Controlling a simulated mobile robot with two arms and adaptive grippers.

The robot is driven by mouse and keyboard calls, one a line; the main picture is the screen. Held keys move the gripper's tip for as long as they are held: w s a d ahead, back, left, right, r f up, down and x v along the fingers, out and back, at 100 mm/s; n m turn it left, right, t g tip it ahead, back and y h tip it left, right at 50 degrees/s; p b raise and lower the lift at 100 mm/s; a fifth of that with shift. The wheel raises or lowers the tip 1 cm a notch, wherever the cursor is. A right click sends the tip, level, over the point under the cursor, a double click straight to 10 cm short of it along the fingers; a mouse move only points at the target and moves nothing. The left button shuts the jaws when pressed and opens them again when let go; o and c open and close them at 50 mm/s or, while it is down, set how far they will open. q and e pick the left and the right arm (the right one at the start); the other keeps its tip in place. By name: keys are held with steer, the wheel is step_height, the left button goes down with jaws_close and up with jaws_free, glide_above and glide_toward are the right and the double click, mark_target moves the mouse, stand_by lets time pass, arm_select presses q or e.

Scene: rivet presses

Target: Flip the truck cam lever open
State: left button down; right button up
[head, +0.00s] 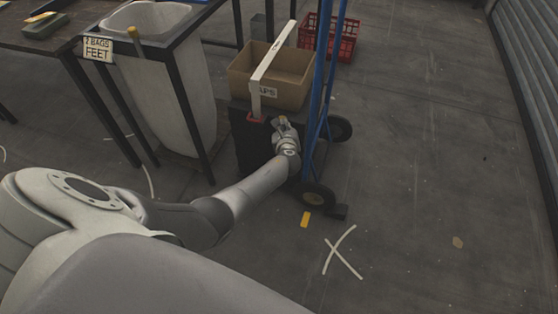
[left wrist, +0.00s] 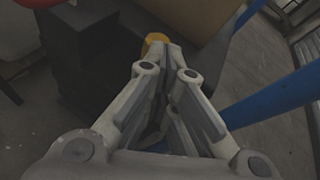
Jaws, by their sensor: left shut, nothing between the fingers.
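The blue hand truck (head: 322,90) stands upright on black wheels right of centre in the head view. Its blue tube also crosses the right of the left wrist view (left wrist: 270,102). My left gripper (head: 283,121) is beside the truck's frame, at a black block-like body (head: 250,148). In the left wrist view the fingers (left wrist: 172,50) are shut with nothing between them. A yellow-orange knob (left wrist: 155,38), perhaps the end of the cam lever, shows just beyond the fingertips. Whether they touch it I cannot tell. The rest of the lever is hidden. My right gripper is not in view.
A long pale bar (head: 272,52) rises from a red part (head: 256,118) on the black body. A cardboard box (head: 240,72) and red crate (head: 343,40) are behind. A framed bin (head: 180,90) stands left. The floor at right is clear.

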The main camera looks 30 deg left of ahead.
arm_select(q)
steer(key=shift+s, duration=0.1)
steer(key=v, duration=1.2)
stand_by(0.7)
